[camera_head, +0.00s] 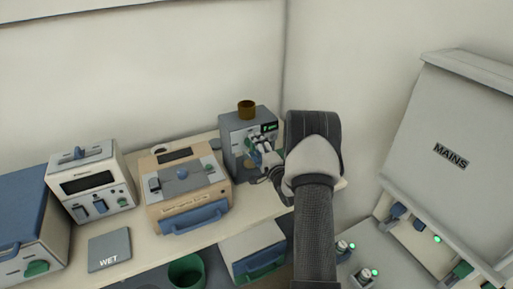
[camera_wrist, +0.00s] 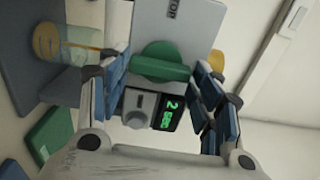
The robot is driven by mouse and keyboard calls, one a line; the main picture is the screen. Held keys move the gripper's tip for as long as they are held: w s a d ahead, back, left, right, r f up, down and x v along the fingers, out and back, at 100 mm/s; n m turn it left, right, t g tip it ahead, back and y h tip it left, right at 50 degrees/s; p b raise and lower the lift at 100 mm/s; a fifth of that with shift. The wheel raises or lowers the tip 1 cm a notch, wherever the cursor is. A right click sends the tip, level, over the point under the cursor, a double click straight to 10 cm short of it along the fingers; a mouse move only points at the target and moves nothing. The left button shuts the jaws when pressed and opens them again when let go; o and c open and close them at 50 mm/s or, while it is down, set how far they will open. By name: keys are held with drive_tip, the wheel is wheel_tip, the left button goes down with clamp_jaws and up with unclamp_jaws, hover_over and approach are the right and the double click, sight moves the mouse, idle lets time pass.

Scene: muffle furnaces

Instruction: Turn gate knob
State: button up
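A grey upright device (camera_head: 234,143) with a brown cup on top stands at the back of the bench, and my gripper (camera_head: 264,158) is at its front. In the wrist view the device front shows a green bar-shaped knob (camera_wrist: 160,63), a smaller grey knob (camera_wrist: 139,107) and a green-lit display reading "2 sec" (camera_wrist: 168,110). No label naming a gate knob is readable. My gripper (camera_wrist: 162,78) is open, with one finger on each side of the green knob. Whether the fingers touch it I cannot tell.
A beige furnace (camera_head: 178,190) and a white device (camera_head: 92,184) stand left of the grey device. A "WET" plate (camera_head: 110,248) lies in front. A green bin (camera_head: 186,269) is below the bench edge. A sloped "MAINS" panel (camera_head: 451,156) is at right.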

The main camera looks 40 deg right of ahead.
drive_tip(key=o, duration=0.4)
drive_tip(key=shift+c, duration=0.2)
drive_tip(key=shift+s, duration=0.15)
drive_tip(key=v, duration=1.1)
drive_tip(key=shift+s+a, duration=0.2)
drive_tip(key=shift+s, duration=0.2)
drive_tip(key=shift+w, duration=0.1)
